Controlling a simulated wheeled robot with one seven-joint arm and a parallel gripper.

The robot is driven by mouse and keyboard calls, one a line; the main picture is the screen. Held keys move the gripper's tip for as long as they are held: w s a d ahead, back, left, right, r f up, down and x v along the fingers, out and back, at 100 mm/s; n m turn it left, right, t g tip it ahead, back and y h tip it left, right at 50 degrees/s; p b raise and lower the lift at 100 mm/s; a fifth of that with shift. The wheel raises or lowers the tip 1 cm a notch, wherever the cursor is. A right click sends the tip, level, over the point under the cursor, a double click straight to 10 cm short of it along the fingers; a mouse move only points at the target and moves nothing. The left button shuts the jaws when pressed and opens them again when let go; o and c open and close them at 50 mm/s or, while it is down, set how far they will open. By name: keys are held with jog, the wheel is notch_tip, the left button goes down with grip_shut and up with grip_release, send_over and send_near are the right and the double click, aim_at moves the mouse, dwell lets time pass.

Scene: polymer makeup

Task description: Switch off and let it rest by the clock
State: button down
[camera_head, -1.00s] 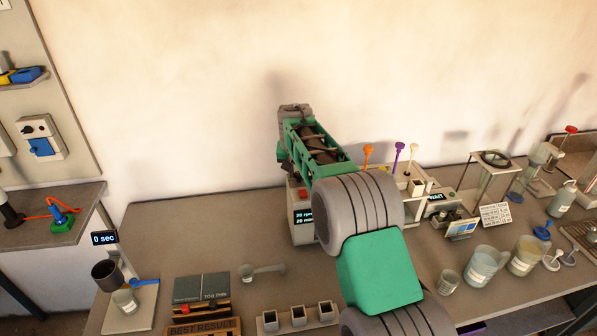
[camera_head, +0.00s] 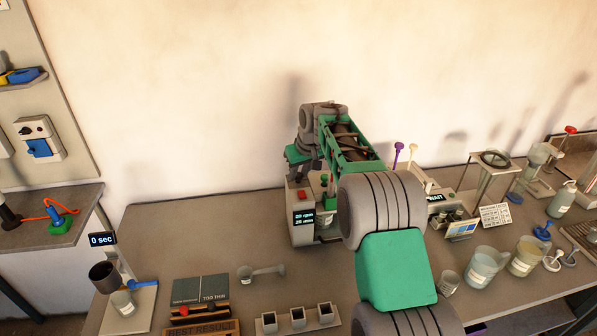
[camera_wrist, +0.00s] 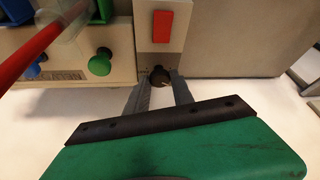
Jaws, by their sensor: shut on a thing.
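A beige device (camera_head: 301,235) with a red switch (camera_head: 305,195) and a small lit display (camera_head: 303,217) stands at the table's middle back; the display text is too small to read surely. In the wrist view, the red rocker switch (camera_wrist: 163,27) sits above a dark round knob (camera_wrist: 160,73). My gripper (camera_wrist: 158,84) has its two grey fingers on either side of that knob and is shut on it. In the head view the fingertips are hidden. A timer display (camera_head: 102,239) reading "0 sec" stands at the left, by a dark cup (camera_head: 103,273).
A green knob (camera_wrist: 100,62) and a red rod (camera_wrist: 32,52) are left of the fingers. Beakers (camera_head: 486,265) stand right. The table's left back is clear.

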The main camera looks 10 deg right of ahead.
jog(key=shift+d+r+n+y+p, duration=0.1)
jog(key=shift+n+y+p, duration=0.55)
jog(key=shift+n, duration=0.65)
jog(key=c, duration=1.1)
grip_release()
jog(key=v, duration=0.7)
jog(key=shift+r, duration=0.35)
jog(key=shift+c, duration=0.2)
